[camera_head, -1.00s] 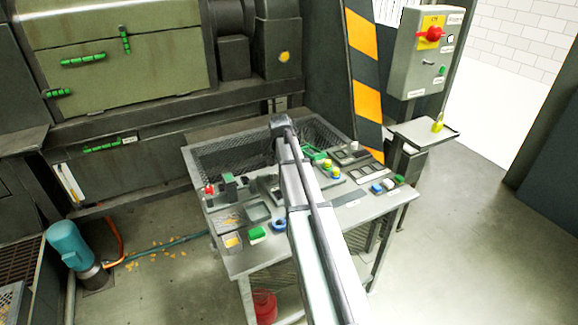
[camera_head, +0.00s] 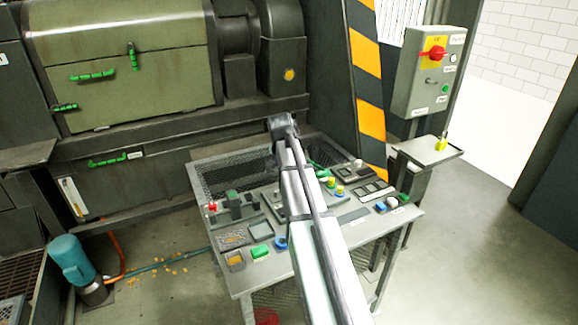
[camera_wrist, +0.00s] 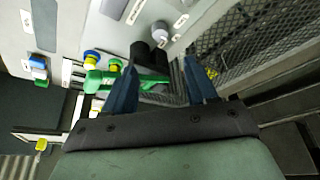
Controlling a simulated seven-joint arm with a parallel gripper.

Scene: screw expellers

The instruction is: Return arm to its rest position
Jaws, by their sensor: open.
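My arm reaches out over a grey control console (camera_head: 352,232) in the head view, its wrist end above the console's back mesh basket. The fingers are hidden there by the arm. In the wrist view my gripper (camera_wrist: 160,82) is open, its two dark blue fingers apart. A green handle-like part (camera_wrist: 140,80) shows beyond and between the fingers. I see no object held, and contact with the green part cannot be told.
Buttons and switches cover the console top, among them a green button (camera_head: 260,251). A mesh basket (camera_head: 205,181) is at its back. A striped post (camera_head: 368,72) and a switch box (camera_head: 428,75) stand behind right. Open floor (camera_head: 470,240) lies to the right.

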